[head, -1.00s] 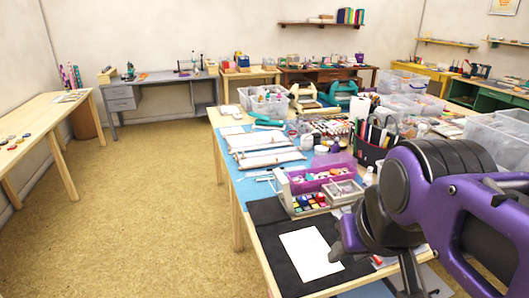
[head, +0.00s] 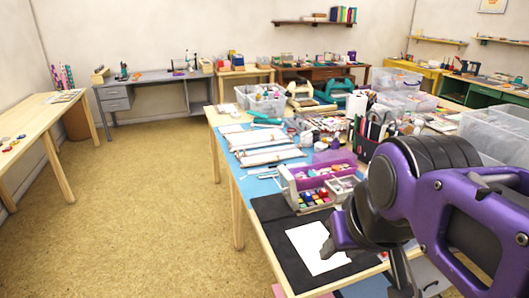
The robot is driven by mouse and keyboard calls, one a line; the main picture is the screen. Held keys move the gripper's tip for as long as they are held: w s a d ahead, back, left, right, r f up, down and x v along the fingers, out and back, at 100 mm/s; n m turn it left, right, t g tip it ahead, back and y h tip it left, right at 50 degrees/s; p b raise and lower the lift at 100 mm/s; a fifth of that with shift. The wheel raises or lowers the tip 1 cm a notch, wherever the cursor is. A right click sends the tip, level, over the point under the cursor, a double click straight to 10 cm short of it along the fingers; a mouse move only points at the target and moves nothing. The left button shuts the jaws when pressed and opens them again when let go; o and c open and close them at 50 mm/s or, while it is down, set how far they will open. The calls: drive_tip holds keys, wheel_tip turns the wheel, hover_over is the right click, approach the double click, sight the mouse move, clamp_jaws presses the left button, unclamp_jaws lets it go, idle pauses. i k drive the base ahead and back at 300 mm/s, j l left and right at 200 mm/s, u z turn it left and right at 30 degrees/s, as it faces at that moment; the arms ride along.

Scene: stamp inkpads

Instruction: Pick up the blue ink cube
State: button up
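Several small coloured ink cubes (head: 313,197) sit in a row in an open case on the front part of the long table. Red, yellow and dark blue ones seem to be among them, but they are too small to tell which is the blue ink cube. My gripper (head: 334,243) is at the lower right in the head view, in front of the case and over the white paper's right side. My purple and black arm covers much of it. Its fingers are not clear enough to tell open from shut.
A white paper sheet (head: 313,252) lies on a black mat (head: 276,228) at the table's near end. A dark tool caddy (head: 366,141) and clear plastic bins (head: 492,135) stand behind. The floor (head: 150,215) to the left is clear.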

sight(307, 196)
drive_tip(key=u, duration=0.35)
drive_tip(key=i+j+u, duration=0.1)
drive_tip(key=j+u, duration=0.2)
drive_tip(key=j, duration=0.2)
drive_tip(key=i+j+u, duration=0.1)
drive_tip(key=j, duration=0.3)
drive_tip(key=i+j+u, duration=0.15)
drive_tip(key=j, duration=0.25)
drive_tip(key=i+j+u, duration=0.1)
drive_tip(key=i+j, duration=0.2)
drive_tip(key=i, duration=0.15)
drive_tip(key=i+j+u, duration=0.15)
drive_tip(key=i+j, duration=0.15)
drive_tip(key=i, duration=0.2)
drive_tip(key=i+z, duration=0.4)
drive_tip(key=i+j+z, duration=0.1)
drive_tip(key=i+z, duration=1.2)
drive_tip(key=z, duration=0.2)
drive_tip(key=i+z, duration=0.15)
drive_tip(key=z, duration=0.25)
drive_tip(key=i+z, duration=0.2)
drive_tip(key=z, duration=0.25)
drive_tip(key=i+j+z, duration=0.1)
drive_tip(key=z, duration=0.3)
